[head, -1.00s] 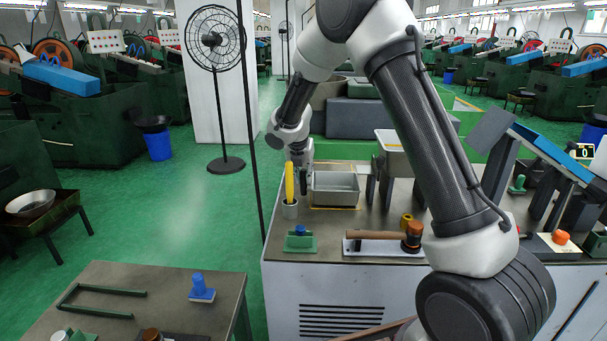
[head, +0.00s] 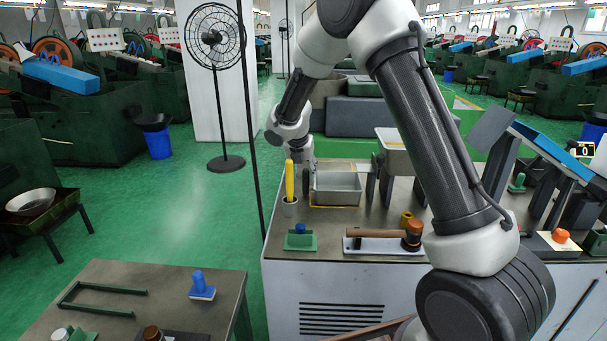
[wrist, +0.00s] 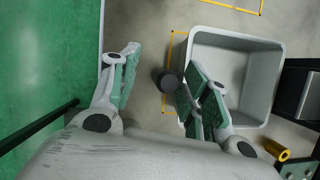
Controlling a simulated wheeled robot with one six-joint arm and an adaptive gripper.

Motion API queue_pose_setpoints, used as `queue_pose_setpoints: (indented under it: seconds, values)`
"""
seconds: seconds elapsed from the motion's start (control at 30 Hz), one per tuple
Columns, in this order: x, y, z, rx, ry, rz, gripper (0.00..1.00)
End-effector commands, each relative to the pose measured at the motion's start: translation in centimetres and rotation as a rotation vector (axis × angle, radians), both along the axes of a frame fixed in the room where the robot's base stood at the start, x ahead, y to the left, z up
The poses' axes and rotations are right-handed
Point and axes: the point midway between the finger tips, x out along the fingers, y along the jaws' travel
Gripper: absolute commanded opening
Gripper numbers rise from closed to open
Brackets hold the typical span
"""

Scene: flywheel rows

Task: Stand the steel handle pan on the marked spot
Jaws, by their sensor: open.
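The steel handle pan (head: 338,190) is a grey, open rectangular pan standing upright on the bench. It also shows in the wrist view (wrist: 235,82), empty inside. A dark handle end (wrist: 168,82) sticks out on its left side. A yellow marked outline (wrist: 170,55) shows along the pan's left side; the pan hides much of it. My gripper (wrist: 158,88) is open, with green-padded fingers. The handle end lies between the fingers, close to the right one, which overlaps the pan's left edge. I cannot tell whether that finger touches it.
A cup with a yellow stick (head: 290,182) stands left of the pan. A green block with a blue knob (head: 300,238) and a wooden-handled hammer (head: 385,235) lie in front. A grey bin (head: 393,150) on dark supports stands to the right. Another yellow outline (wrist: 235,4) lies beyond.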

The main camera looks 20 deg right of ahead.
Motion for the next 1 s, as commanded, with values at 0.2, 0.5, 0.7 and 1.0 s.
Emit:
queue_pose_setpoints:
  seconds: [0.2,0.5,0.7,1.0]
  values:
    - [-1.5,1.1,4.5,0.002,-0.004,0.002,0.47]
    - [-3.3,2.0,9.3,0.0,-0.002,0.001,0.47]
    - [-3.7,2.1,10.1,0.037,-0.021,-0.119,0.47]
    - [-12.2,-0.7,7.8,0.228,-0.032,-0.995,0.47]
